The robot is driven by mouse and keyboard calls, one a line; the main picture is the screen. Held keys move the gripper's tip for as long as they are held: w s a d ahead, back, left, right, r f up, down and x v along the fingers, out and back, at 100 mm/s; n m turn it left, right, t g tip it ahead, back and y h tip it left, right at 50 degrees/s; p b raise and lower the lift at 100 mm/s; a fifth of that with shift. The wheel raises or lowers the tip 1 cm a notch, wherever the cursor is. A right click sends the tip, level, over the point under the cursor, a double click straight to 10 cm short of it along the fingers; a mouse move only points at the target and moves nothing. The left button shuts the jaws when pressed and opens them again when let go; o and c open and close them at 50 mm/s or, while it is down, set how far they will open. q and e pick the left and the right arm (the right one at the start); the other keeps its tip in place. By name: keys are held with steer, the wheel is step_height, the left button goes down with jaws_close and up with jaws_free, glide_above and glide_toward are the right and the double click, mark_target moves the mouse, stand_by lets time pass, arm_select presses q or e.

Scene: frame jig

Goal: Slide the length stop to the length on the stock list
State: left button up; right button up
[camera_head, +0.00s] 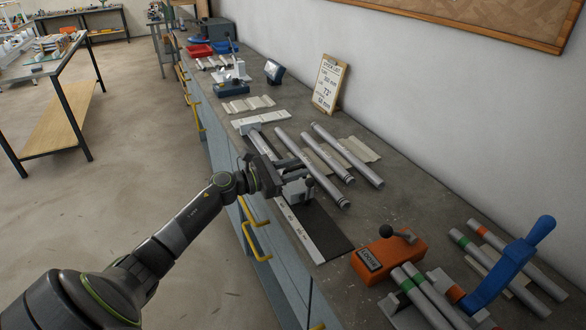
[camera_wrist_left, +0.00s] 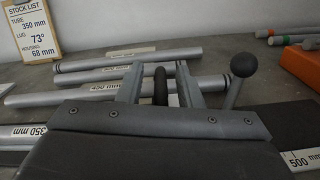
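The stock list (camera_head: 330,86) stands against the wall; in the wrist view the list (camera_wrist_left: 30,28) reads tube 350 mm, lug 73°, housing 68 mm. The length stop (camera_head: 298,191) is a grey block on the dark jig bed beside a white scale (camera_head: 300,232). In the wrist view its ball-knobbed lever (camera_wrist_left: 241,66) stands up at right. My left gripper (camera_head: 290,172) is at the stop; in the wrist view its fingers (camera_wrist_left: 160,87) are apart, with a dark upright post between them and gaps visible. The stop's exact reading is hidden. My right gripper is out of view.
Several grey tubes (camera_head: 347,155) lie on pale racks behind the jig. An orange block labelled LOOSE (camera_head: 388,258), with a black-knobbed lever, sits to the right. A blue-handled clamp (camera_head: 510,262) and banded tubes lie beyond it. Yellow drawer handles (camera_head: 250,240) line the bench front.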

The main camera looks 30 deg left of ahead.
arm_select(q)
steer(key=shift+s, duration=0.1)
steer(key=shift+s+a+f, duration=0.1)
steer(key=shift+s+a, duration=0.1)
steer(key=b+v, duration=0.3)
steer(key=v, duration=1.3)
steer(key=shift+s, duration=0.35)
steer(key=shift+a, duration=0.2)
